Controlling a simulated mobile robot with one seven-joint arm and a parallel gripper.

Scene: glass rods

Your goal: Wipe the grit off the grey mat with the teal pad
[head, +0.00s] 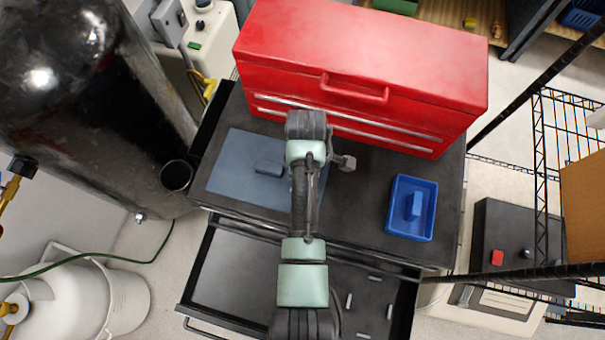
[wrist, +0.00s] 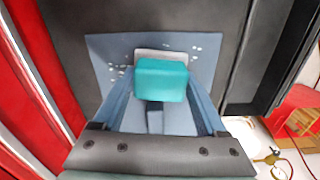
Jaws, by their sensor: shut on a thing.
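The teal pad (wrist: 162,80) is between my gripper's fingers (wrist: 162,92) in the wrist view, and the gripper is shut on it. A pale grey layer shows along the pad's far edge. The pad is over the grey mat (wrist: 205,75); I cannot tell whether it touches it. White grit (wrist: 116,72) lies on the mat beside the pad, with more specks beyond it. In the head view, the mat (head: 228,165) lies on the left of the dark worktop, its right part under my arm. The pad's teal face and the grit cannot be made out there.
A red toolbox (head: 360,65) stands along the back of the worktop. A blue tray (head: 405,233) with a blue item inside sits at the right. An open drawer (head: 235,275) with small pieces is in front. A large black cylinder (head: 90,110) stands at the left.

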